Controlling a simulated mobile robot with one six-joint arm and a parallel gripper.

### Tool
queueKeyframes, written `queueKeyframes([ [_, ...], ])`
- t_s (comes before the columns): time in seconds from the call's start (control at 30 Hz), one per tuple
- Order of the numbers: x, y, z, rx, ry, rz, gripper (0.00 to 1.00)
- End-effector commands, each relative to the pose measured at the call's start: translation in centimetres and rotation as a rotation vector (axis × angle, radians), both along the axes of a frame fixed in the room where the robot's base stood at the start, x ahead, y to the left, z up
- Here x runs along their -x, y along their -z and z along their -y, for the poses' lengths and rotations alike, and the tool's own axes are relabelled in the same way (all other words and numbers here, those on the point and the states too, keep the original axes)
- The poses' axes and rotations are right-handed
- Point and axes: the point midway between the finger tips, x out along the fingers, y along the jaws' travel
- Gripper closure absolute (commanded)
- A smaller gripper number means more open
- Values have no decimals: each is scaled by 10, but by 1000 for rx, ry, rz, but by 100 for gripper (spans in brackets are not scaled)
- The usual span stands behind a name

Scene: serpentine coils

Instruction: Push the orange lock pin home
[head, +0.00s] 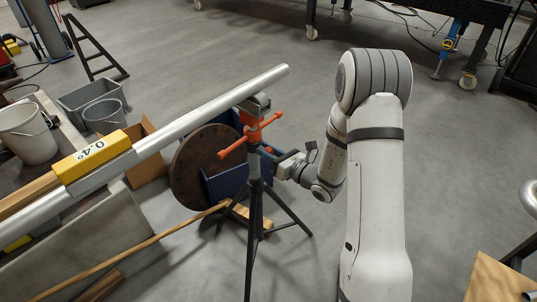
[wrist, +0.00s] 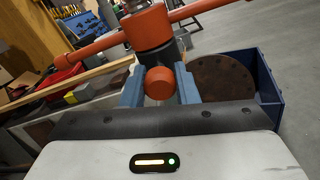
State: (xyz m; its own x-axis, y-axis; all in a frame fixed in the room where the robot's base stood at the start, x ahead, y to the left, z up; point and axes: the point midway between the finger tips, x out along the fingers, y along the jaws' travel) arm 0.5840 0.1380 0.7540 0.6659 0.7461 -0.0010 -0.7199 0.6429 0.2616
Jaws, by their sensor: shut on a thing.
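The orange lock pin (wrist: 160,83) shows in the wrist view as a round knob below the stand's orange collar (wrist: 148,27). The two blue-grey fingers of my gripper (wrist: 159,75) stand on either side of it, shut on it. How deep the pin sits is hidden behind its knob. In the head view my gripper (head: 271,154) reaches in from the right to the upper column of the black tripod stand (head: 254,210), below its orange handles (head: 234,147).
A long silver pipe (head: 220,97) with a yellow level (head: 92,156) runs above the stand's left side. A blue bin with a brown disc (head: 200,165) stands behind the tripod. Buckets (head: 27,133) and a bench are at left. The floor at right is mostly clear.

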Motion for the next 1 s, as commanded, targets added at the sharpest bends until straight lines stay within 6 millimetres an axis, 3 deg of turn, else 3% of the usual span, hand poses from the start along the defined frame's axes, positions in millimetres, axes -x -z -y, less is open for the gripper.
queueKeyframes([
  [0.13, -2, -3, 0, -2, -1, 9, 100],
  [0.17, -2, -3, 0, -2, -1, 9, 72],
  [0.4, -2, -2, 4, -2, 6, 7, 52],
  [0.73, 1, -2, 10, -1, 9, 5, 51],
  [1.0, 30, -2, 43, -2, 12, 4, 51],
])
